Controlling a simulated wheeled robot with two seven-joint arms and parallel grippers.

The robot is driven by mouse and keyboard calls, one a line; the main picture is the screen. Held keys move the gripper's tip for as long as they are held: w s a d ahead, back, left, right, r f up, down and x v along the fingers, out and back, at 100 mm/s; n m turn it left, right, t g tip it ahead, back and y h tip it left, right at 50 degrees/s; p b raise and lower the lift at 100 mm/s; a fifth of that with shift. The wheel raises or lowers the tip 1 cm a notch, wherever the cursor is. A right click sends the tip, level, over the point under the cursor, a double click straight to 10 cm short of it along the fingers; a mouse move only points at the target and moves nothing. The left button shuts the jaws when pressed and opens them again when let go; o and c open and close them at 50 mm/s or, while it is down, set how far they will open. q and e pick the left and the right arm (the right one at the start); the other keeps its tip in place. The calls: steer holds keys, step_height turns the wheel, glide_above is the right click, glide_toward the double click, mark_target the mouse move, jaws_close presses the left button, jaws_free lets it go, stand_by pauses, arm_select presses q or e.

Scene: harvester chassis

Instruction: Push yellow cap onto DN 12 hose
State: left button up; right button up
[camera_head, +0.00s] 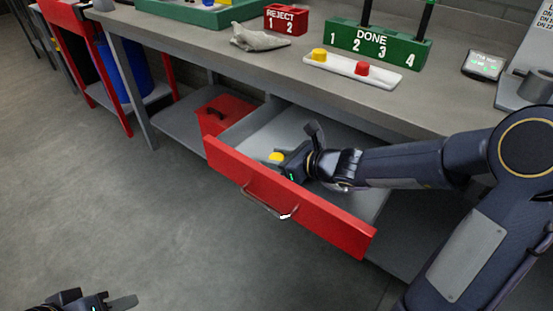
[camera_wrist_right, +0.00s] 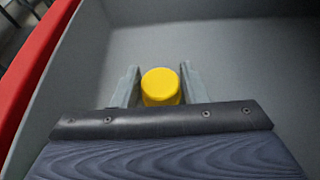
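The yellow cap (camera_head: 276,157) is inside the open red-fronted drawer (camera_head: 290,200), near its front. My right gripper (camera_head: 284,162) reaches down into the drawer at the cap. In the right wrist view the yellow cap (camera_wrist_right: 161,86) sits between the two fingers of the right gripper (camera_wrist_right: 160,84), very close to both; whether they press on it I cannot tell. My left gripper (camera_head: 97,300) is at the bottom left, low over the floor, with its fingers apart and nothing seen between them. I make out no DN 12 hose.
The workbench (camera_head: 240,58) stands above the drawer. It carries a white tray (camera_head: 340,66) with a yellow and a red piece, a green DONE rack (camera_head: 378,45), a red REJECT block (camera_head: 286,18) and a small display (camera_head: 484,65). The drawer's walls surround my right gripper.

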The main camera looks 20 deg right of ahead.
steer(key=c, duration=0.3)
steer(key=shift+c, duration=0.3)
